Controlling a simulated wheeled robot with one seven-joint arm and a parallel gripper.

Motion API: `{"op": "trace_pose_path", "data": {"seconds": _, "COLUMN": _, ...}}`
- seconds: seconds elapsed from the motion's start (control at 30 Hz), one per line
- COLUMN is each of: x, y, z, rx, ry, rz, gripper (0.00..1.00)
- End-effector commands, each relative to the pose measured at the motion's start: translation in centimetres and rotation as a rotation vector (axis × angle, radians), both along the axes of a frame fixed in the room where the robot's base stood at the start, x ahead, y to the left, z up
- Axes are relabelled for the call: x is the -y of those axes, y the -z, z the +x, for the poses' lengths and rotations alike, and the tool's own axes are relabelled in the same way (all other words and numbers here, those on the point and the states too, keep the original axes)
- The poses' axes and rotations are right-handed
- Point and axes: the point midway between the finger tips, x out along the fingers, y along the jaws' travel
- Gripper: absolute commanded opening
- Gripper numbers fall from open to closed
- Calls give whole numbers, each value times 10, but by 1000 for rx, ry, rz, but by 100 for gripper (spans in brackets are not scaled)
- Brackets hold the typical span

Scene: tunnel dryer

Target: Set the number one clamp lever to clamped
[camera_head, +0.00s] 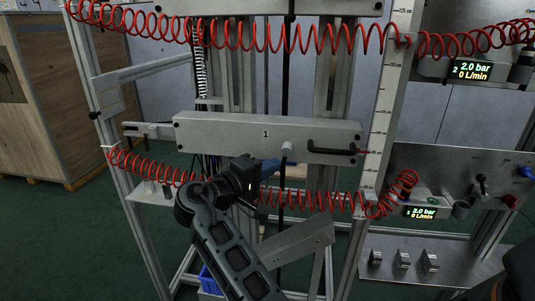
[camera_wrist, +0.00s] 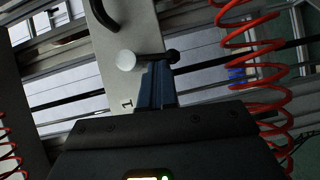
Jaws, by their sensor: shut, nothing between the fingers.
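The number one plate (camera_head: 225,131) is a pale grey bar marked "1" across the middle of the frame. Its clamp lever has a whitish round hub (camera_head: 287,148) on the plate's lower edge. In the wrist view the hub (camera_wrist: 126,60) shows with a short dark arm ending in a black ball (camera_wrist: 172,56), which sticks out past the plate edge. My gripper (camera_wrist: 158,68) is shut and empty, its bluish fingertips right at the lever arm; I cannot tell whether they touch.
A black bar handle (camera_head: 330,151) is on the plate's right part. Red coiled hoses (camera_head: 320,201) hang below and above the plate. A vertical scale (camera_head: 381,115) and a panel with a pressure display (camera_head: 421,212) stand to the right. A wooden crate (camera_head: 50,95) is at left.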

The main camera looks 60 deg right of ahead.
Motion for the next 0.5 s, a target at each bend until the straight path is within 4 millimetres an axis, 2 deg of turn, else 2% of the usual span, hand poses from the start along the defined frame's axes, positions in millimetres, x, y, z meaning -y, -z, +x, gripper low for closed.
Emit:
{"op": "trace_pose_path", "data": {"seconds": 0.2, "x": 3, "y": 2, "z": -4, "rx": -94, "ry": 3, "rz": -32, "gripper": 0}}
{"op": "trace_pose_path", "data": {"seconds": 0.5, "x": 3, "y": 5, "z": -5, "rx": -135, "ry": 1, "rz": -48, "gripper": 0}}
